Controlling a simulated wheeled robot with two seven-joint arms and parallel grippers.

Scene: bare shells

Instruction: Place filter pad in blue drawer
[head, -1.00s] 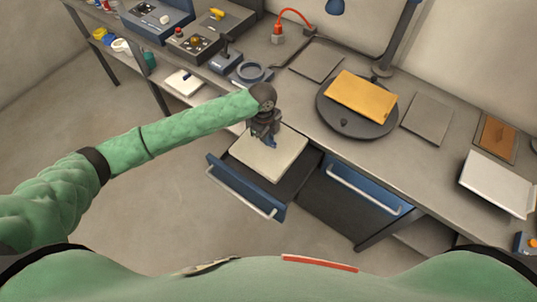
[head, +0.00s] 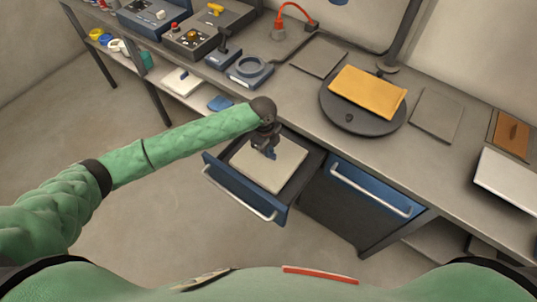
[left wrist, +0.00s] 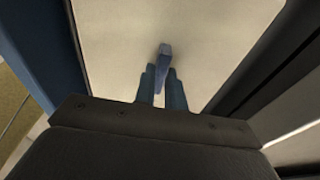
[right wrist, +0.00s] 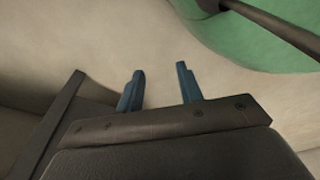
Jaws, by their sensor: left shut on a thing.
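The filter pad (head: 285,165) is a pale square pad with a small blue grip tab (left wrist: 165,55) on top. It lies flat within the walls of the open blue drawer (head: 235,190); whether it touches the bottom is hard to tell. My left gripper (head: 270,150) points down over the pad, shut on the blue tab. The left wrist view shows the tab between its fingers and the pad's pale surface (left wrist: 125,30) beneath. My right gripper (right wrist: 160,72) is open and empty in the right wrist view, and out of the head view.
A second blue-fronted drawer (head: 365,190) beside it is closed. The worktop above holds a dark round plate (head: 345,115) with a yellow folder (head: 368,93), a grey flat panel (head: 435,115), and boxes with knobs (head: 208,38). The floor in front is clear.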

